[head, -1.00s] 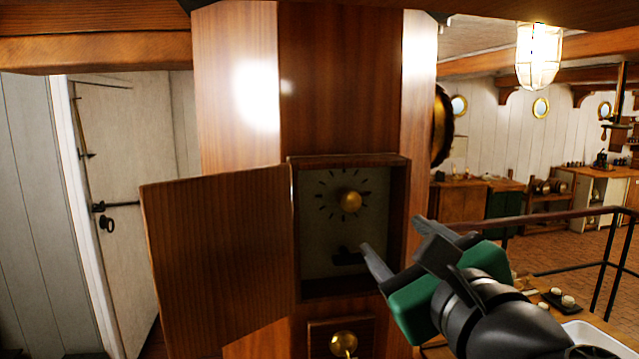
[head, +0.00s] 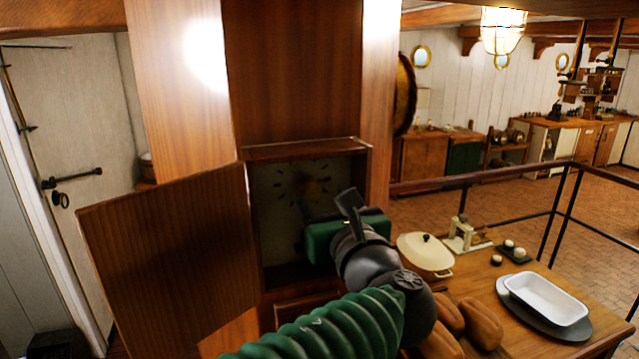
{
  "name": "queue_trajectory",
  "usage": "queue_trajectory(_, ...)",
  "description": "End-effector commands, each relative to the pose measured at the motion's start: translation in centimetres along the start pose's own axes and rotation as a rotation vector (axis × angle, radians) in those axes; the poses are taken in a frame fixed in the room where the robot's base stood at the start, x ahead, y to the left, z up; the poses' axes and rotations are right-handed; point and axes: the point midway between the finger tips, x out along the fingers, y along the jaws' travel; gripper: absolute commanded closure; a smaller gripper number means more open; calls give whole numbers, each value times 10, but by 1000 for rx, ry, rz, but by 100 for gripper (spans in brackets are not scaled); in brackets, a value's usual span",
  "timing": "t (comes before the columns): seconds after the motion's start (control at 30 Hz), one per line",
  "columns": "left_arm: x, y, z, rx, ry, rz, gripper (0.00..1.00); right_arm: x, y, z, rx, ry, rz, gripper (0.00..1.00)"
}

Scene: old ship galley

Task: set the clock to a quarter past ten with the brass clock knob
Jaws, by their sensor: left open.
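The clock face (head: 272,205) is a pale dial with dark hour ticks, set back in a wooden box (head: 305,150) on the column. The brass clock knob (head: 313,187) shows dimly at the dial's middle, in shadow. The clock hands cannot be made out. My left gripper (head: 335,208) is open, at the box's mouth, just below and right of the knob in the picture. Its dark finger and green body cover the lower right of the dial. Whether a finger touches the knob cannot be told. My right gripper is out of view.
The box's wooden door (head: 170,265) stands open to the left. At the right, a table (head: 480,285) holds a lidded cream pot (head: 425,254), bread loaves (head: 480,320) and a white dish (head: 545,297). A railing (head: 480,178) runs behind it.

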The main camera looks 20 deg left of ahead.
Motion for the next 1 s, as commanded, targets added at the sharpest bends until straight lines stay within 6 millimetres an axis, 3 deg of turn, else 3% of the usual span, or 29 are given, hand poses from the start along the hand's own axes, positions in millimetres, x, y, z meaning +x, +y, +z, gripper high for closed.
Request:
queue_trajectory(0.03,14,11,8,-3,-12,27,41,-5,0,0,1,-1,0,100)
queue_trajectory(0.1,19,11,7,-3,-11,25,41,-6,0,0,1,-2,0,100)
queue_trajectory(0.37,18,5,6,-1,-13,21,41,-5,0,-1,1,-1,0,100)
queue_trajectory(0.83,14,3,7,-2,-15,16,100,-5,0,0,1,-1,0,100)
queue_trajectory(1.0,14,2,7,-3,-14,15,100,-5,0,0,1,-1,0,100)
